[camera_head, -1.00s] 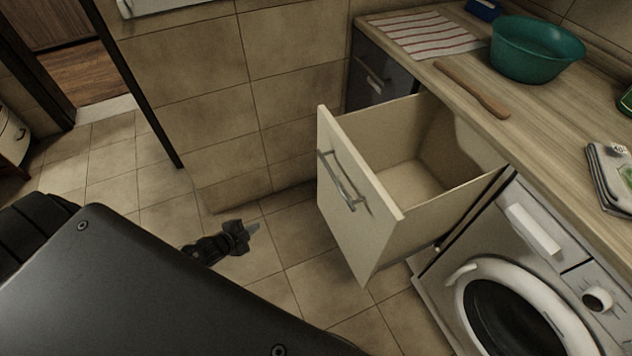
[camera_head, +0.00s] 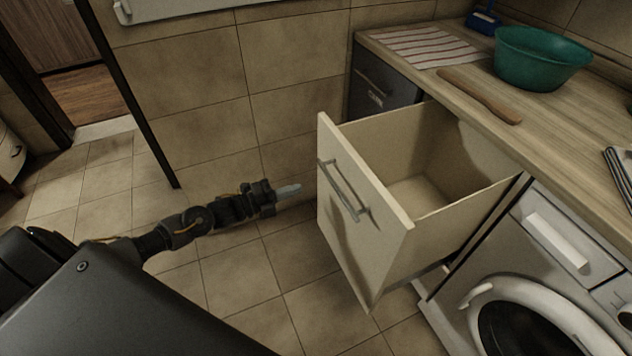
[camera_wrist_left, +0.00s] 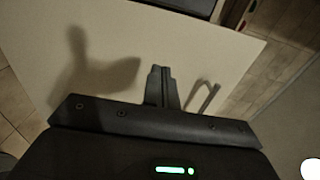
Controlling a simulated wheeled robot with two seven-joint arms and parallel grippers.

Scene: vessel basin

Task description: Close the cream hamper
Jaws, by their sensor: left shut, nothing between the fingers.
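The cream hamper (camera_head: 352,231) is a deep pull-out drawer under the counter. It stands far open, and its inside looks empty. Its front panel carries a metal bar handle (camera_head: 344,190), which also shows in the left wrist view (camera_wrist_left: 202,97). My left gripper (camera_head: 289,190) is shut and empty, to the left of the panel with a small gap in the head view. In the left wrist view the shut fingers (camera_wrist_left: 162,74) point at the cream panel beside the handle, and a shadow falls on the panel. My right gripper is not in view.
A washing machine (camera_head: 545,270) stands right of the hamper. The wooden counter (camera_head: 470,110) holds a green basin (camera_head: 541,58), a striped cloth (camera_head: 424,46) and a brown wooden utensil (camera_head: 480,95). A dark cabinet (camera_head: 377,87) is behind the hamper. The tiled floor (camera_head: 240,270) to the left is clear.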

